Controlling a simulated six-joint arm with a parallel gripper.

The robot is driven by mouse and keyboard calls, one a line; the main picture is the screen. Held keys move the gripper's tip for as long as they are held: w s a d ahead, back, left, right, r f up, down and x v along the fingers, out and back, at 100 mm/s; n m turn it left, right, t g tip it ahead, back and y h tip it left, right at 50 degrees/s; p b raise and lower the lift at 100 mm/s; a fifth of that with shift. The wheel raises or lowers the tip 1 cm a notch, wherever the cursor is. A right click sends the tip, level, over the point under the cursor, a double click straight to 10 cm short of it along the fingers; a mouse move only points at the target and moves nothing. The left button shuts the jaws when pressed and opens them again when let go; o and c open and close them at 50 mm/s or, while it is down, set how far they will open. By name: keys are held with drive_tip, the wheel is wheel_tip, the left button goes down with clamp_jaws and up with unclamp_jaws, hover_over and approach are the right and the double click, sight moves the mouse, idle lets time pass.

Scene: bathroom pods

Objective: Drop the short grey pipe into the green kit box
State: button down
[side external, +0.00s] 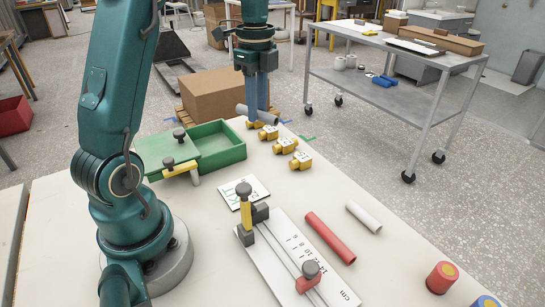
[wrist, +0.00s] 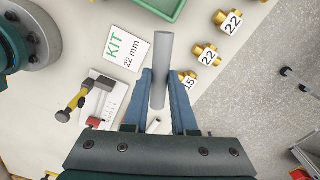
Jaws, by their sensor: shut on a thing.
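My gripper (side external: 258,112) is shut on a grey pipe (wrist: 163,52) and holds it above the table, near the brass fittings. In the side view the pipe (side external: 243,110) is partly hidden behind the fingers. The green kit box (side external: 232,156) stands to the left of my gripper in the side view. Its right part is open at the top, and a flat green panel covers its left part. In the wrist view only an edge of the box (wrist: 168,14) shows at the top, just beyond the pipe's far end.
Brass fittings (side external: 285,146) with number tags stand right of the box. A KIT card (side external: 244,192), a measuring rail (side external: 277,247), a red pipe (side external: 330,237) and a pale grey pipe (side external: 363,217) lie nearer. A cardboard box (side external: 210,95) and a trolley (side external: 400,80) stand beyond the table.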

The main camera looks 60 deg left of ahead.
drive_tip(key=s+a+f+n, duration=0.3)
drive_tip(key=s+a+n, duration=0.25)
drive_tip(key=a, duration=0.55)
drive_tip(key=shift+m, duration=0.45)
drive_tip(key=shift+s+f, duration=0.15)
drive_tip(key=shift+f, duration=0.85)
drive_tip(key=shift+s+f, duration=0.2)
drive_tip(key=shift+f, duration=0.85)
drive_tip(key=shift+s+f, duration=0.15)
drive_tip(key=shift+f, duration=0.85)
drive_tip(key=c, duration=0.6)
unclamp_jaws()
drive_tip(key=shift+c, duration=0.2)
